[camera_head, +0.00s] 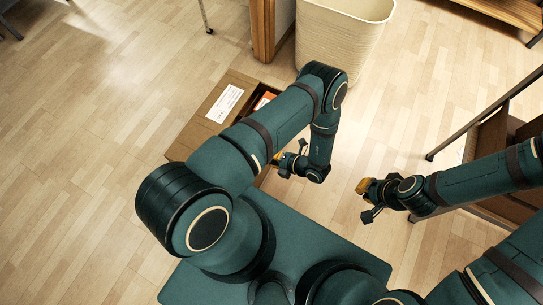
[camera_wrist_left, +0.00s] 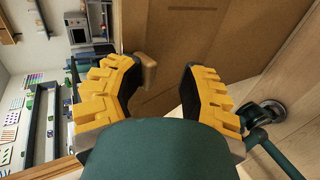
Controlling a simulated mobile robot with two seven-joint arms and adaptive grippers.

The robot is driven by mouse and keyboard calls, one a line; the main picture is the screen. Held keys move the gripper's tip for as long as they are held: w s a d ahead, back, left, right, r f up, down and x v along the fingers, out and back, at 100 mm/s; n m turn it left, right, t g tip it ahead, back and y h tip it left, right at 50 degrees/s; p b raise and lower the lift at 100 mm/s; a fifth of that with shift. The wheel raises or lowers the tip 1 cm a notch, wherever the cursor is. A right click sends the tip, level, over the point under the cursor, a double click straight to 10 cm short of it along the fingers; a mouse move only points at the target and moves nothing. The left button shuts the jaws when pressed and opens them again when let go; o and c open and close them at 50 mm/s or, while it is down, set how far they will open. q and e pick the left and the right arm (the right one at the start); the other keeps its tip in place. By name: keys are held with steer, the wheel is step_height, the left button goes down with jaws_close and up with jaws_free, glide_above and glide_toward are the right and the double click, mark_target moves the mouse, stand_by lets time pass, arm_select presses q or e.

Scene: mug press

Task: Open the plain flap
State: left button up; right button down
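A brown cardboard box (camera_head: 181,152) stands on the floor, mostly behind my left arm. Its flap with a white label (camera_head: 224,103) lies folded outward at the left, and something orange (camera_head: 264,100) shows inside. I cannot make out the plain flap for sure in the head view; my left arm covers that part. My left gripper (camera_head: 276,160) is low at the box's right side. In the left wrist view its yellow fingers (camera_wrist_left: 160,72) are apart, facing a brown panel (camera_wrist_left: 225,40), with a small tan block (camera_wrist_left: 145,70) by one finger. My right gripper (camera_head: 364,190) hangs over the floor, away from the box.
A cream bin (camera_head: 340,40) stands behind the box, next to a wooden post (camera_head: 263,28). A brown shelf-like piece (camera_head: 490,145) with a dark rail is at the right. The wooden floor (camera_head: 90,120) at the left is clear.

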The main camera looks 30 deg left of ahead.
arm_select(q)
steer(key=shift+s, duration=0.1)
stand_by(0.4)
steer(key=v, duration=0.7)
steer(key=shift+d, duration=0.15)
steer(key=shift+w+r, duration=0.1)
steer(key=shift+w, duration=0.1)
